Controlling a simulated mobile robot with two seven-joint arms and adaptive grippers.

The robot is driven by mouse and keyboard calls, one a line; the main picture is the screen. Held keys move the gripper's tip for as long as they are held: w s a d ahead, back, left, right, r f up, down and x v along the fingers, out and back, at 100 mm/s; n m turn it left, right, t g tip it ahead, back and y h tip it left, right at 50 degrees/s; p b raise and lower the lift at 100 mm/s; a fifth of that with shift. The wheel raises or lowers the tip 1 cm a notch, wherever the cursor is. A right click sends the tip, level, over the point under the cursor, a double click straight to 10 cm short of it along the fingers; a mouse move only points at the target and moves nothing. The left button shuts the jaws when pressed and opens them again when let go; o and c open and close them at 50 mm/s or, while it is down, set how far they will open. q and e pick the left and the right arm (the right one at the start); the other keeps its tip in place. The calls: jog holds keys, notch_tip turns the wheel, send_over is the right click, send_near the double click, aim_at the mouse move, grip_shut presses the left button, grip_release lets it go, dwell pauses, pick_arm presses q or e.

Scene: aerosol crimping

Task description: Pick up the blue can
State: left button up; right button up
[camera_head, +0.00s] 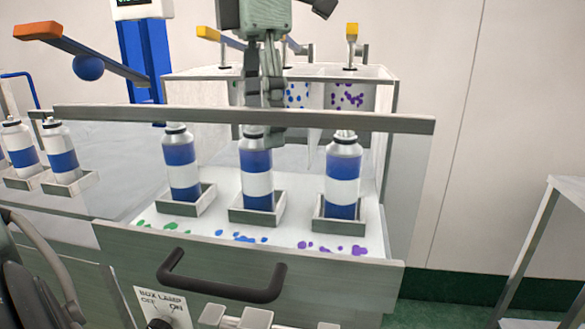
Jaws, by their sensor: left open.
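Three blue-and-white cans stand upright in separate square holders on a white tray, with paint spots in front of them. The middle can (257,178), behind blue spots (236,238), is the blue can by its spots. The left can (182,165) has green spots before it, the right can (342,178) purple ones. My left gripper (264,122) hangs fingers down over the middle can. It is open, and its fingers cover part of the can's top. I cannot tell whether they touch it. My right gripper is not in view.
A clear guard with a grey top rail (340,120) crosses in front of the cans. A dark handle (220,285) is on the front panel. More cans (60,150) stand in holders at the left. A white compartmented box (385,75) is behind.

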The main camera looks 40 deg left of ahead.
pick_arm(q)
jog(key=f, duration=0.2)
jog(key=s+f, duration=0.1)
jog(key=f, duration=0.4)
jog(key=shift+s+a+b, duration=0.15)
jog(key=shift+a+b, duration=0.05)
jog(key=shift+b, duration=0.2)
jog(key=shift+f, duration=0.35)
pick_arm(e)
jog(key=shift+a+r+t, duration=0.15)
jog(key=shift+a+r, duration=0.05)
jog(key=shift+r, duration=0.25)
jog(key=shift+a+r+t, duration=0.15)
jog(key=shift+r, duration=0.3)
pick_arm(q)
jog(key=c, duration=1.3)
jog(key=shift+c, duration=0.2)
jog(key=shift+r, duration=0.1)
